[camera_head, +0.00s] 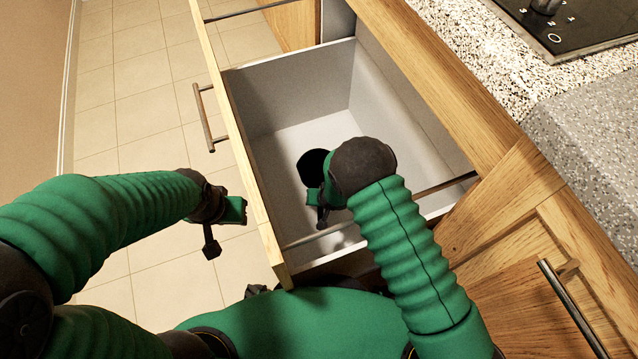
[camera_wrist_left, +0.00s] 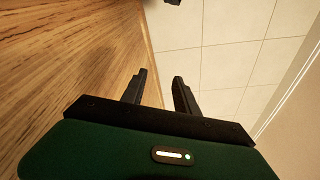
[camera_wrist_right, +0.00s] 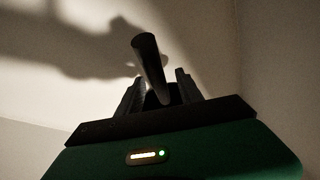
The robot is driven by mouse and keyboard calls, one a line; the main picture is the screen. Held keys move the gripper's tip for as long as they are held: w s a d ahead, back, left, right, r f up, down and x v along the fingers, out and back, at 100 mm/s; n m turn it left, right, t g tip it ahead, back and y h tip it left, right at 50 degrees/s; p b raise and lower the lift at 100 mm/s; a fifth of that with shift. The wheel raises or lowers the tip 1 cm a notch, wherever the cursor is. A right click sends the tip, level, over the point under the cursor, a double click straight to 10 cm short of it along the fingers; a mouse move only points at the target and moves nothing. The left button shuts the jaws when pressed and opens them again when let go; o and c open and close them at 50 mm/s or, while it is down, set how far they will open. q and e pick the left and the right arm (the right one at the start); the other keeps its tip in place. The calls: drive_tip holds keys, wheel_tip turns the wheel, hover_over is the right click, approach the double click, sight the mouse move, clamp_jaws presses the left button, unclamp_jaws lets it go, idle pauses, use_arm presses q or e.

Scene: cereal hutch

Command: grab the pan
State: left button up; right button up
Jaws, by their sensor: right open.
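The black pan (camera_head: 311,166) lies inside the open drawer; a dark round part of it shows, and my right arm hides the rest. My right gripper (camera_head: 323,218) is down in the drawer beside it. In the right wrist view a dark rod, seemingly the pan's handle (camera_wrist_right: 149,62), runs between the open fingers of my right gripper (camera_wrist_right: 158,88); I cannot tell whether it touches them. My left gripper (camera_head: 212,240) is outside the drawer, to the left of its front. In the left wrist view my left gripper (camera_wrist_left: 160,88) is open and empty.
The drawer (camera_head: 300,85) has white walls and a wooden front (camera_head: 238,135) with a metal handle (camera_head: 205,118). A speckled counter (camera_head: 480,55) with a black hob (camera_head: 585,25) lies at right. Tiled floor (camera_head: 140,110) is clear at left.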

drive_tip(key=shift+r, duration=0.1)
drive_tip(key=shift+f, duration=0.25)
idle(0.4)
drive_tip(key=shift+c, duration=0.2)
clamp_jaws()
idle(1.1)
